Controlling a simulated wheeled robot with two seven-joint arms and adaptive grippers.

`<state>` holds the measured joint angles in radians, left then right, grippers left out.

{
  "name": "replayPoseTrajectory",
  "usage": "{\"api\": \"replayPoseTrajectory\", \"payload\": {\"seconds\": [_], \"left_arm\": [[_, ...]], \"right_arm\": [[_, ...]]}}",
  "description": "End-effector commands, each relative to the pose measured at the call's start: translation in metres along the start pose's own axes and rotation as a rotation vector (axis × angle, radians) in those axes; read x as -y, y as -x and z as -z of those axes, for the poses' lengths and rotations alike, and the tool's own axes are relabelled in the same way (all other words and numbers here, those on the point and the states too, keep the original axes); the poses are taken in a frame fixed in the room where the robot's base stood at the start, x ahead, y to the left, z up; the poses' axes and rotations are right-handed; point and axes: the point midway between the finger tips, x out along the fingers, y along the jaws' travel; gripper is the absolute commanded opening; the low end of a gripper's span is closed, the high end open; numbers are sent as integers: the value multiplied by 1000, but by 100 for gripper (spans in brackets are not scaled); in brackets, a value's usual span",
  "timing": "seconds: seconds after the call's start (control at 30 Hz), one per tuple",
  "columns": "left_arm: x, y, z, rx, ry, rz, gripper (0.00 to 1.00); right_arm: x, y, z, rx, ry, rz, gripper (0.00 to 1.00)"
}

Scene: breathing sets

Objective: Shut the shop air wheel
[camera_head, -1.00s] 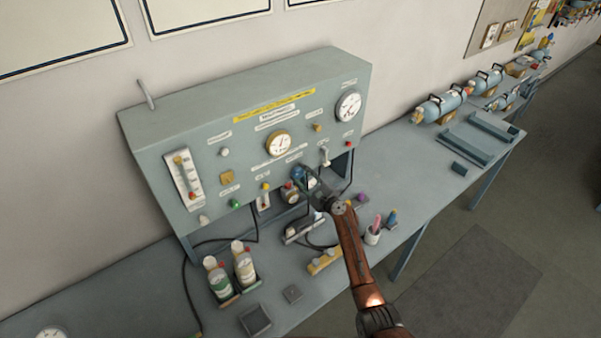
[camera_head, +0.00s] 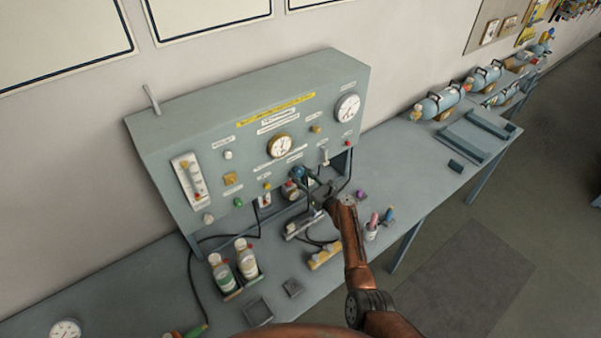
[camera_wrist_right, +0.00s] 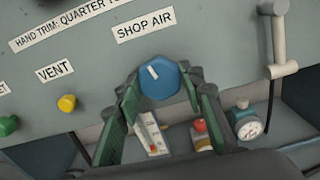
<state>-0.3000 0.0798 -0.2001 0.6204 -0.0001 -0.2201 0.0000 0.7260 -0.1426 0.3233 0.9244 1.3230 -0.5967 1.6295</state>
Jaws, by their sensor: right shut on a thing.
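The shop air wheel (camera_head: 297,172) is a blue knob low on the front of the grey panel. In the right wrist view the blue wheel (camera_wrist_right: 160,80) sits under the SHOP AIR label (camera_wrist_right: 146,26), with a white mark pointing up and left. My right gripper (camera_wrist_right: 160,88) has its green-lined fingers on both sides of the wheel, shut on it. In the head view the right gripper (camera_head: 306,180) is small and partly hidden by its own arm. My left gripper is not in view.
The yellow VENT knob (camera_wrist_right: 67,103) is left of the wheel. A small gauge (camera_wrist_right: 248,128) and a lever (camera_wrist_right: 280,40) are at the right. Two bottles (camera_head: 246,259), a yellow block (camera_head: 325,256) and a marker cup (camera_head: 371,228) stand on the bench (camera_head: 420,165) before the panel.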

Motion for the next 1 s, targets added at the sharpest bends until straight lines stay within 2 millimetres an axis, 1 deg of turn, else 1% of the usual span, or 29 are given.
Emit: {"api": "replayPoseTrajectory", "payload": {"seconds": [0.03, 0.2, 0.4, 0.97, 1.0], "left_arm": [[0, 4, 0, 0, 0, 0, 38], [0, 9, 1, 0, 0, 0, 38], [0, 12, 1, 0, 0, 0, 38], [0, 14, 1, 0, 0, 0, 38], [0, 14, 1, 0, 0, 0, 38]], "right_arm": [[-3, -1, -2, 0, -38, -6, 12], [-3, -1, -1, -1, -133, -5, 12], [-3, -1, 0, 0, -200, -4, 12], [-3, -1, 0, 0, -229, -4, 12], [-3, -1, 0, 0, -229, -4, 37]]}}
